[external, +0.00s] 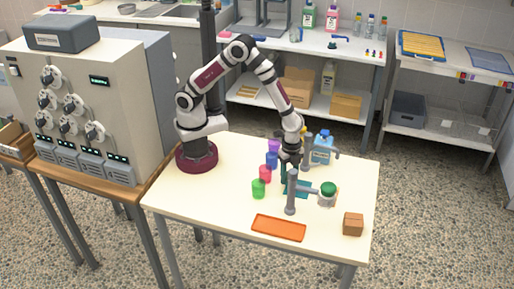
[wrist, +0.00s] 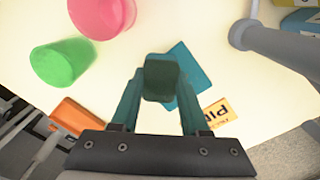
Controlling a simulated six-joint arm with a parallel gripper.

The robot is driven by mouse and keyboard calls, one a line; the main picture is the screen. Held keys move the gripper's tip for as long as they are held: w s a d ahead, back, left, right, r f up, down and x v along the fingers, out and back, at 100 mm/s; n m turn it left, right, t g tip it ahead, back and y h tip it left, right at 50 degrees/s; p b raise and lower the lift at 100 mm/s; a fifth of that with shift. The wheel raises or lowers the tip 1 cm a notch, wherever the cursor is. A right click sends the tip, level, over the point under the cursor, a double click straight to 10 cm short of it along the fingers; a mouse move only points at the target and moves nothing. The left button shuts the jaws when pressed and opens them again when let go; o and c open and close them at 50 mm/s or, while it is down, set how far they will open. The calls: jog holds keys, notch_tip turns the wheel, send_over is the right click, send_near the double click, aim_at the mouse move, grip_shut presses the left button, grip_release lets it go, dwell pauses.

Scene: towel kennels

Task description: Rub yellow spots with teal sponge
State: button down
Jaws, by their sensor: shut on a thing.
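My gripper (external: 289,172) is over the middle of the white table, pointing down. In the wrist view, my gripper (wrist: 160,95) is shut on a dark teal block, the teal sponge (wrist: 161,80), held between the fingertips. Beneath and beside it is a flat teal square (wrist: 197,72), which also shows on the table in the external view (external: 302,190). I cannot tell whether the sponge touches this square. No yellow spots can be made out; the sponge and gripper hide part of the square.
A green cup (external: 258,188), pink cup (external: 265,174), blue cup (external: 271,160) and purple cup (external: 274,145) stand left of my gripper. Grey posts (external: 291,197) and a green-lidded jar (external: 328,189) are close on the right. An orange tray (external: 278,228) and brown box (external: 353,223) lie in front.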

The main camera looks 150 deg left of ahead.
jog(key=shift+f, duration=0.55)
jog(key=shift+w+a+f, duration=0.15)
jog(key=shift+f, duration=0.05)
jog(key=shift+w+a, duration=1.35)
jog(key=shift+w+a+f, duration=0.15)
jog(key=shift+w+a, duration=0.85)
jog(key=shift+s+d, duration=2.5)
jog(key=shift+a, duration=0.25)
jog(key=shift+w+a+r, duration=0.2)
jog(key=shift+w+a, duration=1.65)
jog(key=shift+w+a+f, duration=0.15)
jog(key=shift+w+a, duration=0.1)
jog(key=shift+s+d, duration=2.2)
jog(key=shift+d, duration=0.05)
jog(key=shift+r, duration=4)
